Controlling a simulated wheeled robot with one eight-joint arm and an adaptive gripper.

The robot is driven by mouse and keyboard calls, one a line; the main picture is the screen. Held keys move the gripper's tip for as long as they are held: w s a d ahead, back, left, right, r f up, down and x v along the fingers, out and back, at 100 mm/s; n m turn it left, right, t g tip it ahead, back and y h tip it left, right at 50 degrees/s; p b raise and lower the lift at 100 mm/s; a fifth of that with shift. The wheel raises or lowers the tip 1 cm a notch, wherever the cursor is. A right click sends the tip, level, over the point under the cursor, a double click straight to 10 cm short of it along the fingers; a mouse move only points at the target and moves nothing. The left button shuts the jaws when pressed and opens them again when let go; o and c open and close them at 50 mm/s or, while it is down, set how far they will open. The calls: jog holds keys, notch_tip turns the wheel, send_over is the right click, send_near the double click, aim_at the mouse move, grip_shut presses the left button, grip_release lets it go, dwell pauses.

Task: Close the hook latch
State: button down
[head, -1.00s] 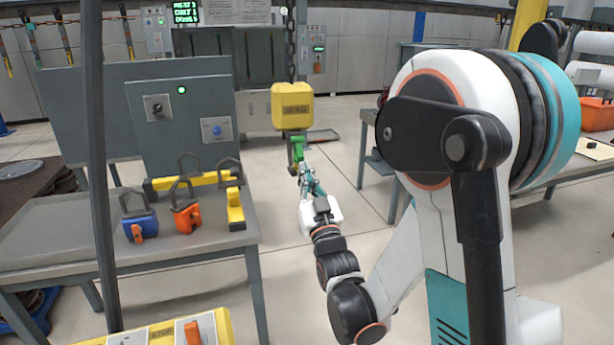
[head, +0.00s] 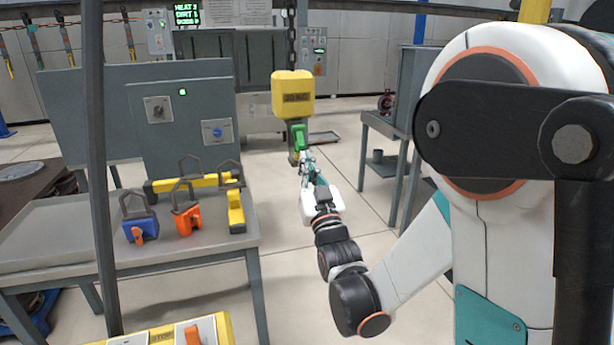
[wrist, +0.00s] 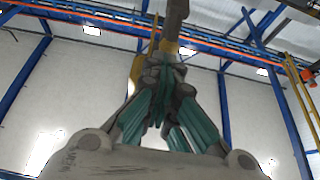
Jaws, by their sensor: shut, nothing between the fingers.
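A yellow hook block (head: 293,95) hangs from a dark chain in the head view. Below it is a grey hook with a green latch (head: 299,136). My gripper (head: 307,162) is just under and against the lower part of the hook and latch, as far as the head view shows. Its fingers are shut with nothing held. In the wrist view my gripper (wrist: 163,85) points up, its fingertips close together below a grey hook part (wrist: 173,20). The fingers hide part of the yellow block (wrist: 137,72) there. Whether the latch touches the hook tip is too small to tell.
A grey table (head: 180,255) at left holds blue (head: 140,225) and orange (head: 186,217) padlock-like pieces and yellow bars. A dark post (head: 97,180) stands in front of it. A control panel (head: 182,115) stands behind. Floor (head: 340,165) around the hook is open.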

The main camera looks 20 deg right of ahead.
notch_tip(320, 180, up, 7)
jog(key=shift+f, duration=0.15)
dwell(0.6)
